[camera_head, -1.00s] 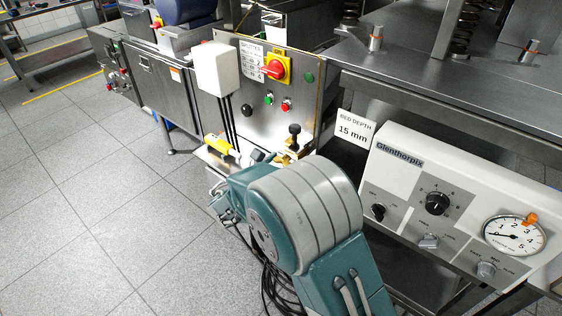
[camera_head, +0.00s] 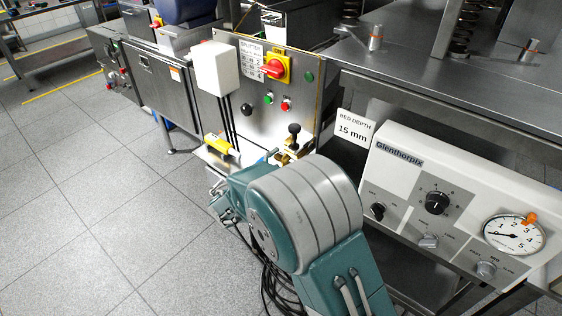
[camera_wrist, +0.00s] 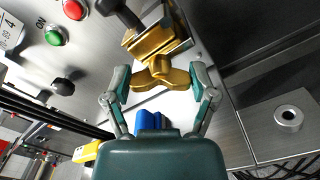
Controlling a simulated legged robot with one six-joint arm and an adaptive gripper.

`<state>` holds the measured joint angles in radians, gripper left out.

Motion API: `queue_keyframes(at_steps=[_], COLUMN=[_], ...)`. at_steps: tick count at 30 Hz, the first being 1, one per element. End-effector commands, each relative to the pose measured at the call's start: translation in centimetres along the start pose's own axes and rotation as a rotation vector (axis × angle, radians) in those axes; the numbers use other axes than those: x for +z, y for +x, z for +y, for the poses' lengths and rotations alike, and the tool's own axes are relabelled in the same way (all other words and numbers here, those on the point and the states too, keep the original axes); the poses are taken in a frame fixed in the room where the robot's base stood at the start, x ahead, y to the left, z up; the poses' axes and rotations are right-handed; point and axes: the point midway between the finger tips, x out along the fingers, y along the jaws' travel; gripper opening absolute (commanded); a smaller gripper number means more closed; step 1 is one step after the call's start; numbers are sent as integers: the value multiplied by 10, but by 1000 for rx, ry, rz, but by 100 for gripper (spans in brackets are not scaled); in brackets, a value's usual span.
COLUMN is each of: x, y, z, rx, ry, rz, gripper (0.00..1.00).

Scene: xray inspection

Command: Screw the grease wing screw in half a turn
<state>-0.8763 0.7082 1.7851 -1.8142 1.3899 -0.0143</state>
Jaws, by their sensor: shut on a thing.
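The brass wing screw (camera_wrist: 160,74) is in the middle of the wrist view, its two wings spread left and right. My gripper (camera_wrist: 160,83) has one finger at each wing end and is shut on the screw. The screw sits at the front of a brass block (camera_wrist: 152,38) with a black-knobbed lever. In the head view the brass block (camera_head: 290,155) and its black knob (camera_head: 294,129) show just beyond my arm. My arm hides the wing screw and most of the gripper there.
A steel panel behind has a red switch (camera_head: 276,68), a green button (camera_head: 268,99) and a red button (camera_head: 286,106). A yellow-bodied tool (camera_head: 221,145) lies left of my gripper. The Glenthorpix control box (camera_head: 440,200) stands close on the right of my arm.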

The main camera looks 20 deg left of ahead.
Motion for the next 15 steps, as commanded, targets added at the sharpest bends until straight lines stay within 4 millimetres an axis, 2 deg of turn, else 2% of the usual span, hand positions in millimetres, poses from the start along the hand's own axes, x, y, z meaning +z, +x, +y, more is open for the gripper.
queue_keyframes(at_steps=[15], x=[0], y=[0], z=[0], rx=[3], ry=[492], rz=[1], gripper=[26])
